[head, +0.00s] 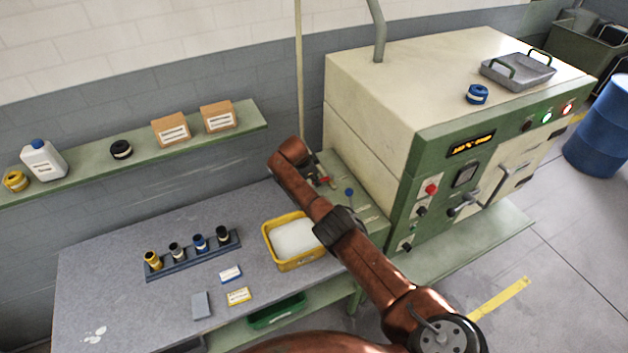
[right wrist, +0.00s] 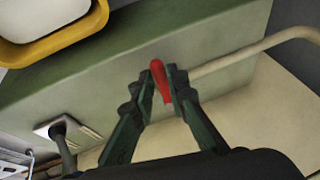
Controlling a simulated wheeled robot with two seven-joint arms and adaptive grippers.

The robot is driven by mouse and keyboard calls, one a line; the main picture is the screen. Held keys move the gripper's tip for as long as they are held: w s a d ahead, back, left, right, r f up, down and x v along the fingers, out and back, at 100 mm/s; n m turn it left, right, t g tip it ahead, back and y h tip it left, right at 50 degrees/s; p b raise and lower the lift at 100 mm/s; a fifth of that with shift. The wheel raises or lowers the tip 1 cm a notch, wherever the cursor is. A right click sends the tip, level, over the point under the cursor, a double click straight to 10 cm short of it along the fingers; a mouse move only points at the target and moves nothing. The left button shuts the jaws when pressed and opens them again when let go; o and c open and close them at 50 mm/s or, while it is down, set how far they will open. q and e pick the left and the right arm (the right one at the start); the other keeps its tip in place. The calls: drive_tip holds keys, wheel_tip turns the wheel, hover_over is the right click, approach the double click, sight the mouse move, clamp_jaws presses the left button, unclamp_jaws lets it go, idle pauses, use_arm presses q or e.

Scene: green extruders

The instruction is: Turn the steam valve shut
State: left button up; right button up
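The steam valve's red handle (head: 325,180) shows at the left end of the big green and cream machine, partly hidden by my right arm. In the right wrist view the red handle (right wrist: 160,82) stands between the fingertips, beside a pale pipe (right wrist: 240,55). My right gripper (right wrist: 160,76) has its dark green fingers drawn in close on both sides of the handle and appears to grip it. In the head view my right gripper (head: 318,176) is small and mostly behind the arm. My left gripper is out of view.
A yellow tray (head: 270,250) with white contents sits on the grey bench left of my arm. A blue-knobbed lever (head: 349,193) stands right of the valve. The machine (head: 390,110) rises close by on the right. A shelf (head: 90,175) runs along the wall.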

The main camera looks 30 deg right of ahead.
drive_tip(key=o, duration=0.4)
drive_tip(key=shift+c, duration=0.2)
drive_tip(key=shift+a+r, duration=0.2)
drive_tip(key=v, duration=1.1)
drive_tip(key=shift+r, duration=0.25)
